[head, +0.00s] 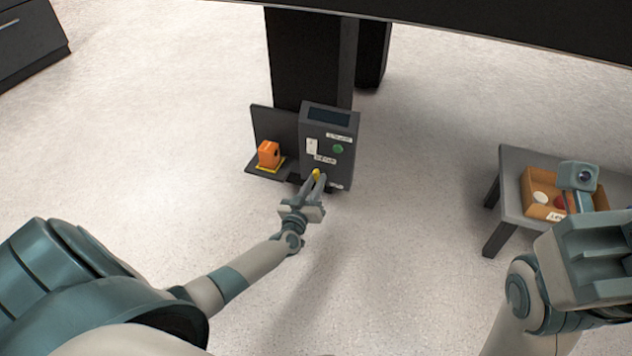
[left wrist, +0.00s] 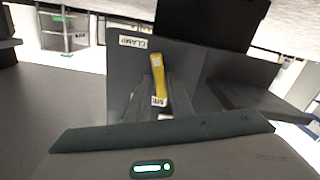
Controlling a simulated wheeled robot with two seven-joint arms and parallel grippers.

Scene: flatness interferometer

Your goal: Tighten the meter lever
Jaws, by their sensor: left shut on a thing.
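The meter box (head: 329,145) is a dark grey upright housing with a dark screen, a green button and small white labels. The yellow lever (head: 316,174) is low on its front. My left gripper (head: 316,181) reaches up to it and is shut on the lever. In the left wrist view the yellow lever (left wrist: 159,76) stands slightly tilted in front of the grey panel, near a "CLAMP" label (left wrist: 133,42); its lower end is partly hidden. My right arm is at the right edge of the head view; its fingertips cannot be made out.
An orange block (head: 268,153) sits on a yellow-marked dark shelf left of the box. A dark column (head: 305,60) stands behind. A grey side table (head: 515,180) at right carries an open brown bin (head: 535,186) with small items. The floor between is clear.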

